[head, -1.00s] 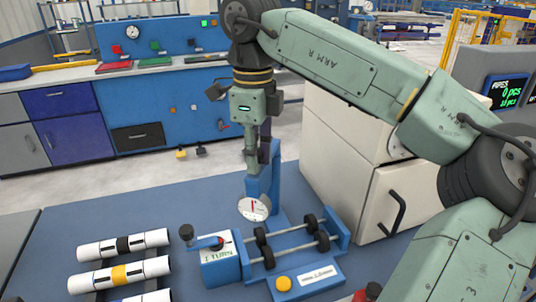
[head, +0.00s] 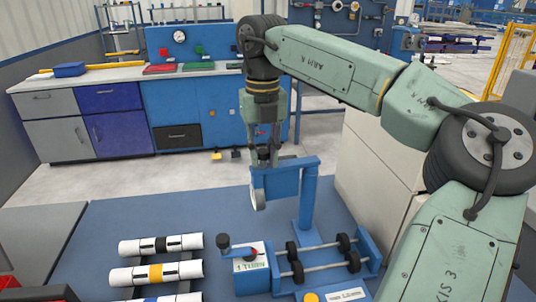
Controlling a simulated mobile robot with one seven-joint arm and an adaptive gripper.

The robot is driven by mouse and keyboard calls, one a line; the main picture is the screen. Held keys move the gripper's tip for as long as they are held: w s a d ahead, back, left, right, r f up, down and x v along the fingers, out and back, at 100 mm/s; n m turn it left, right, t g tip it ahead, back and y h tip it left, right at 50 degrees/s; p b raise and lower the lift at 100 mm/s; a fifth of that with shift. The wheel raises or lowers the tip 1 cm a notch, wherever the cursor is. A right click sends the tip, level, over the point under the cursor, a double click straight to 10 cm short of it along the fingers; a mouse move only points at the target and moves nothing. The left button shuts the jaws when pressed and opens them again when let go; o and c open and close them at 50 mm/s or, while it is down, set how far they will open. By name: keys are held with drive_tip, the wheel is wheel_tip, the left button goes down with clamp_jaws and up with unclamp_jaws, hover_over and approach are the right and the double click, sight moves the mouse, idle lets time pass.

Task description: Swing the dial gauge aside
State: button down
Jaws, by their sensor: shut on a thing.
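The dial gauge (head: 258,199) hangs at the free end of a blue swing arm (head: 292,165) on a blue post (head: 307,208). Its round white face shows nearly edge-on. The gauge is left of the post, above and behind the blue roller stand (head: 258,277). My gripper (head: 264,154) points down at the free end of the swing arm, just above the gauge. It is shut on the dial gauge's arm end; the exact grip point is small and partly hidden.
Two shafts with black rollers (head: 318,259) lie below. A black-knobbed crank (head: 224,242) stands at the stand's left. White pipes with coloured bands (head: 155,273) lie on a rack at left. A white cabinet (head: 372,170) is close on the right.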

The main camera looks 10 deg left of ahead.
drive_tip(key=shift+w+a+m, duration=0.3)
drive_tip(key=shift+w+m, duration=0.25)
drive_tip(key=shift+m, duration=0.05)
drive_tip(key=c, duration=1.4)
unclamp_jaws()
drive_tip(key=shift+r, duration=0.1)
wheel_tip(320, 180, up, 7)
drive_tip(key=shift+r, duration=0.2)
drive_tip(key=shift+f, duration=0.1)
